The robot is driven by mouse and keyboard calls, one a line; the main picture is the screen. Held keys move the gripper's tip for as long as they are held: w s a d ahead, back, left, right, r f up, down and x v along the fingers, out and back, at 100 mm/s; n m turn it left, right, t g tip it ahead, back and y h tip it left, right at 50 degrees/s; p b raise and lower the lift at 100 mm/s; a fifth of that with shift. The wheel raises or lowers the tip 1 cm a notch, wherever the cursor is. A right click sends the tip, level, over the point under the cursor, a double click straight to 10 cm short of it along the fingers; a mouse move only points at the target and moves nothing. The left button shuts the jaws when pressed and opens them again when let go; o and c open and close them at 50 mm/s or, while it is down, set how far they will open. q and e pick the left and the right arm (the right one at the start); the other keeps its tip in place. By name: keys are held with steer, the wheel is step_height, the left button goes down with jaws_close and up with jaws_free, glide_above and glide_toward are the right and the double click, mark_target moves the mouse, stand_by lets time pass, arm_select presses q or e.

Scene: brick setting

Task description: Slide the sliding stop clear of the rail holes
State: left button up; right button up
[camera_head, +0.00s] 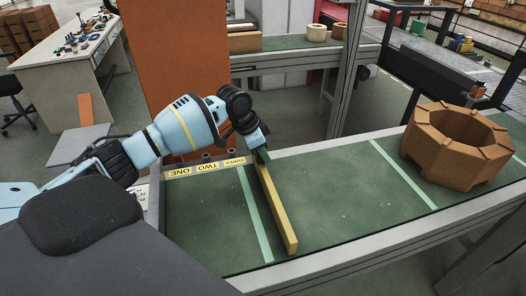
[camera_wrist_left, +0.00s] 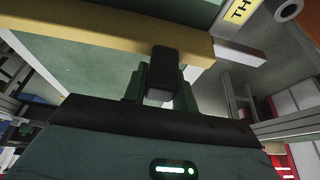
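The sliding stop (camera_head: 276,208) is a long yellow bar lying across the green belt, just right of a pale green stripe. Its far end is by the far rail. In the left wrist view the bar (camera_wrist_left: 110,28) crosses the top. My left gripper (camera_head: 262,155) is at the bar's far end, pointing down. In the left wrist view a dark fingertip of my left gripper (camera_wrist_left: 163,68) overlaps the bar's edge; whether the fingers close around it is hidden. The yellow label strip (camera_head: 207,167) reading ONE, TWO, THREE lies left of the bar. I cannot make out the rail holes. My right gripper is not in view.
A brown octagonal ring block (camera_head: 457,146) sits on the belt at the right, beyond a second pale stripe (camera_head: 403,174). The belt (camera_head: 335,195) between bar and block is clear. An orange panel (camera_head: 172,60) and a metal post (camera_head: 347,70) stand behind.

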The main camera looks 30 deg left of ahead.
arm_select(q)
jaws_close()
steer(key=shift+w+d, duration=1.25)
steer(key=shift+w, duration=0.2)
steer(key=shift+w+d+b, duration=0.2)
steer(key=shift+w+b, duration=0.1)
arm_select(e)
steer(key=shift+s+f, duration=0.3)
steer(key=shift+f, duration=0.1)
arm_select(q)
steer(key=o, duration=0.8)
jaws_free()
steer(key=shift+s, duration=0.1)
